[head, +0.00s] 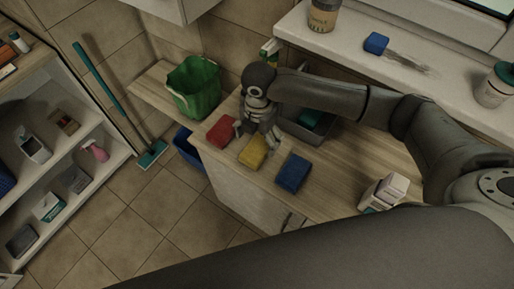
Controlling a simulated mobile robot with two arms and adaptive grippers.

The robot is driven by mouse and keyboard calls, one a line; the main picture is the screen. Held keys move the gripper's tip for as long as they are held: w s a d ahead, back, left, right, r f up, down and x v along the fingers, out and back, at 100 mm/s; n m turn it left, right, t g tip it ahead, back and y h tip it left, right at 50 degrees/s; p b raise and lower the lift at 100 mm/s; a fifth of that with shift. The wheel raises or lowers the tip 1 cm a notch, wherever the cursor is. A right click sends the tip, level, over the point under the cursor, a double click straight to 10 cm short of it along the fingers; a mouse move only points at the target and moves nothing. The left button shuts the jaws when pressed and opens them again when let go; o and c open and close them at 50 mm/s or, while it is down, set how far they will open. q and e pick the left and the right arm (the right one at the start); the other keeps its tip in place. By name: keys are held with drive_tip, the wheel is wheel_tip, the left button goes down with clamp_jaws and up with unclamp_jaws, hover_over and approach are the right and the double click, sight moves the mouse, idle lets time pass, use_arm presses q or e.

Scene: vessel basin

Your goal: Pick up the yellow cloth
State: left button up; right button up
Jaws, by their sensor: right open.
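The yellow cloth (252,151) lies on the wooden counter between a red cloth (221,131) on its left and a blue cloth (293,173) on its right. My right gripper (257,139) is open, with its fingers pointing down close over the yellow cloth. I cannot tell whether the fingers touch it. Part of the yellow cloth's far side is hidden by the gripper. My left gripper is not in view.
A grey basin (318,135) with a green item is set behind the gripper. A green bucket (195,88) stands at the counter's left end. White boxes (386,191) stand at the right. The windowsill (432,50) holds a cup and a blue sponge.

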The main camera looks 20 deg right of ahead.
sight(258, 147)
drive_tip(key=f+p, duration=0.1)
drive_tip(key=f, duration=0.3)
drive_tip(key=shift+s+f, duration=0.1)
drive_tip(key=shift+s, duration=0.1)
drive_tip(key=shift+w, duration=0.1)
drive_tip(key=shift+c, duration=0.4)
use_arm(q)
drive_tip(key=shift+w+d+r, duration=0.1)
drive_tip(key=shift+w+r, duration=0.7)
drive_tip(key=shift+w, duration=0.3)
use_arm(e)
drive_tip(key=c, duration=0.9)
